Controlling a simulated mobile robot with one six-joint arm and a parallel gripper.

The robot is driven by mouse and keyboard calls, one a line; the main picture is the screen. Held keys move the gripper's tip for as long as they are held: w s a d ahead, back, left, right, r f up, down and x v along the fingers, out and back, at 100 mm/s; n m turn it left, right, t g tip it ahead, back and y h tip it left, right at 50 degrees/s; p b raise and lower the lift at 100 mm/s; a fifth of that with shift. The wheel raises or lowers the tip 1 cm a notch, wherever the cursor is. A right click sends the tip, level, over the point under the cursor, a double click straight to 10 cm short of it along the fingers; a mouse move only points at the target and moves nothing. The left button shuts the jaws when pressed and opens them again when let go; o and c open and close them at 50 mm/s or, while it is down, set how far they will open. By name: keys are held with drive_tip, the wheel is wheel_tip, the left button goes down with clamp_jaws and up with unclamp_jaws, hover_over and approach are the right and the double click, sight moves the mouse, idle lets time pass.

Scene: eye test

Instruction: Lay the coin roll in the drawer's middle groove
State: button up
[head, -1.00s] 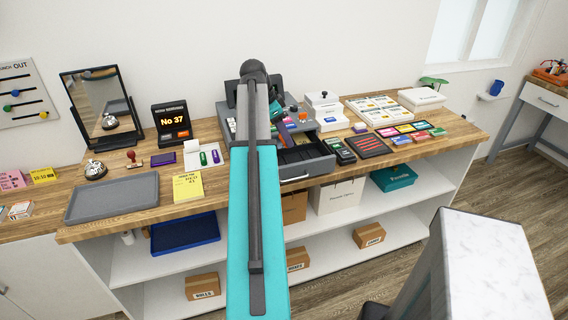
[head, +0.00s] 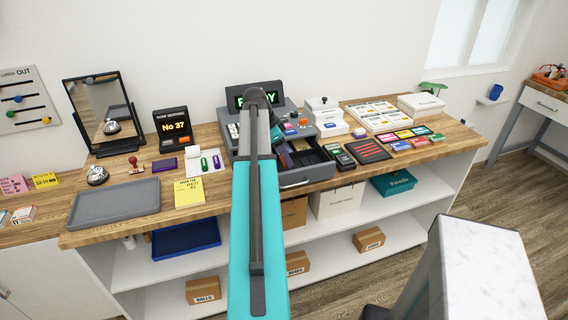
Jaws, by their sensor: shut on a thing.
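The open drawer (head: 310,178) of the grey cash register juts out over the counter's front, with dark compartments inside. My gripper (head: 285,156) is at the left part of the drawer, mostly hidden behind my own teal and grey arm. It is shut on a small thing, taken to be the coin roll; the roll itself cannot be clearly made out. The left part of the drawer and most of the middle groove are hidden by the arm, so I cannot tell whether the roll touches the groove.
The register's display (head: 254,96) stands behind my arm. A card terminal (head: 339,155) and a dark tray with red strips (head: 368,151) are close to the drawer's right. A yellow note pad (head: 188,192) and a grey tray (head: 115,202) lie to the left.

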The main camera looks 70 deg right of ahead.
sight(282, 160)
drive_tip(key=shift+f+p, duration=0.55)
drive_tip(key=shift+f, duration=1.3)
drive_tip(key=shift+f, duration=0.1)
drive_tip(key=o, duration=1.1)
drive_tip(key=shift+o, duration=0.2)
drive_tip(key=shift+r, duration=0.2)
drive_tip(key=b+v, duration=0.2)
drive_tip(key=v, duration=1)
drive_tip(key=shift+b, duration=0.4)
drive_tip(key=shift+s, duration=0.1)
